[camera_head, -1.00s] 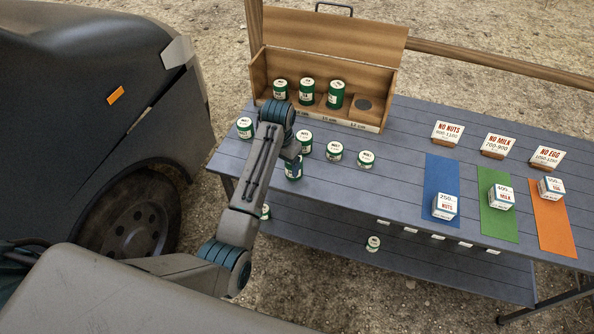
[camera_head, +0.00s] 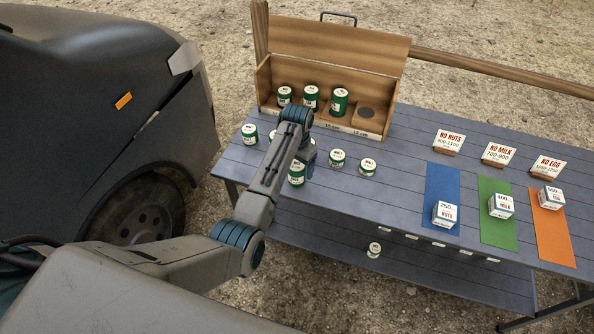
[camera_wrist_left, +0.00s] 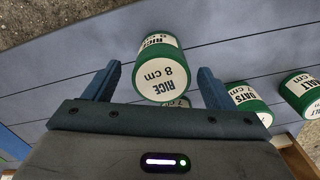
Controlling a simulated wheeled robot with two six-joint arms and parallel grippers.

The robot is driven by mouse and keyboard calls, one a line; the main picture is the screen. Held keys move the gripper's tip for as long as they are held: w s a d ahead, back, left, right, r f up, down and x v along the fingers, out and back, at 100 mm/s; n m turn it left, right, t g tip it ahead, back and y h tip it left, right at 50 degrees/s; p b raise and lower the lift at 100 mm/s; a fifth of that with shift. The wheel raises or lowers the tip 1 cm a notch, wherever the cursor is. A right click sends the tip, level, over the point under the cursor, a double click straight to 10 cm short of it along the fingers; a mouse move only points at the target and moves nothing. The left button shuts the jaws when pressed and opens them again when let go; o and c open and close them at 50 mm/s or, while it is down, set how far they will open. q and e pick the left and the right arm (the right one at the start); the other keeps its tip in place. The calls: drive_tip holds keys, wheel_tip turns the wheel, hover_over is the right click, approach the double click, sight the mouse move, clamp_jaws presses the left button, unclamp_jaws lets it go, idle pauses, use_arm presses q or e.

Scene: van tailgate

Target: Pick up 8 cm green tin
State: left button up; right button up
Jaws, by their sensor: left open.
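The green tin labelled RICE 8 cm (camera_wrist_left: 160,72) is in the left wrist view, with its white lid facing the camera. In the head view a green tin (camera_head: 297,176) stands near the table's front edge, just below my left gripper (camera_head: 305,158). In the left wrist view my left gripper (camera_wrist_left: 158,76) is open, its fingers on either side of the tin with gaps showing. I cannot tell how far down the fingers reach. Their tips are hard to make out in the head view. My right gripper is not in view.
More green tins stand close by, among them an OATS tin (camera_wrist_left: 249,104) and one at the far right (camera_wrist_left: 301,92). A wooden box (camera_head: 383,120) holds three tins at the back. Coloured mats with small cartons (camera_head: 446,214) lie to the right. The van (camera_head: 150,150) is at left.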

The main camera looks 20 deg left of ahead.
use_arm(q)
drive_tip(key=shift+a+f, duration=0.1)
drive_tip(key=shift+f, duration=1.35)
drive_tip(key=c, duration=1.1)
drive_tip(key=shift+w+r, duration=0.1)
drive_tip(key=shift+r, duration=0.1)
